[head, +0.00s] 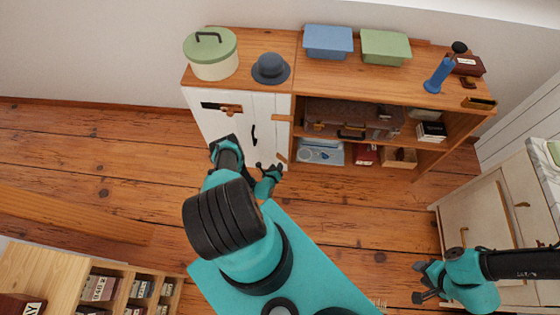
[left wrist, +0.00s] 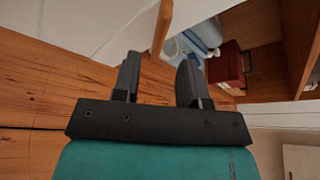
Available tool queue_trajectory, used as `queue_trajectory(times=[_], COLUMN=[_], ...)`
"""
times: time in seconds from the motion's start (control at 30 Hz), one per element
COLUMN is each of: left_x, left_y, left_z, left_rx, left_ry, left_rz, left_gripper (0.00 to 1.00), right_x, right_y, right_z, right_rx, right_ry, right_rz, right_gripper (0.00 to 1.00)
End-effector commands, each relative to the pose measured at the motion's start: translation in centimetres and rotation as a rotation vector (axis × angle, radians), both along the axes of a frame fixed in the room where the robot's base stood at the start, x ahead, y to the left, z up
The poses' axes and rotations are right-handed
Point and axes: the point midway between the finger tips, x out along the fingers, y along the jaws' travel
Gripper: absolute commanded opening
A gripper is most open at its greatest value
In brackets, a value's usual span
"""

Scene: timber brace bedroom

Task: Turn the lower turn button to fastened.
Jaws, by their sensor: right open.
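The lower turn button (head: 281,157) is a small wooden bar low on the right edge of the white cabinet door (head: 267,135), lying at a slant in the head view. A wooden bar that looks like it shows in the left wrist view (left wrist: 162,27), just ahead of the fingers. My left gripper (head: 269,170) is close below it; in the wrist view its fingers (left wrist: 160,80) are apart with nothing between them. I cannot tell whether they touch the bar. The upper turn button (head: 282,118) lies level. My right gripper (head: 418,281) is open and empty, far from the cabinet.
Right of the door are open shelves with a blue-white box (head: 321,153) and a red box (head: 364,155); the red box shows in the wrist view (left wrist: 225,65). A dark handle (head: 254,135) sits on the door. Wooden floor (head: 350,205) in front is mostly clear.

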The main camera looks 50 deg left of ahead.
Motion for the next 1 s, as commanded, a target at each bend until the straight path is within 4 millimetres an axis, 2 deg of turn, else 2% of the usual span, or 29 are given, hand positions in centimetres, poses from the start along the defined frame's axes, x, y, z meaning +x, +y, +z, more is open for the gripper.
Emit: queue_trajectory(times=[0.2,0.4,0.83,1.0], left_x=[2.8,4.3,5.0,5.0], left_y=[1.4,2.2,2.6,2.6], left_z=[-0.9,-1.6,-1.9,-1.8], left_rx=[0.002,0.001,-0.001,0.0], left_ry=[-0.002,-0.001,0.0,0.0], left_rz=[-0.001,0.0,0.0,0.0], left_gripper=[0.39,0.39,0.39,0.25], right_x=[0.0,0.0,0.0,0.0], right_y=[0.0,0.0,0.0,0.0], right_z=[0.0,0.0,0.0,0.0], right_rx=[0.0,0.0,0.0,0.0], right_ry=[0.0,0.0,0.0,0.0], right_rz=[0.0,0.0,0.0,0.0], right_gripper=[0.43,0.43,0.43,0.43])
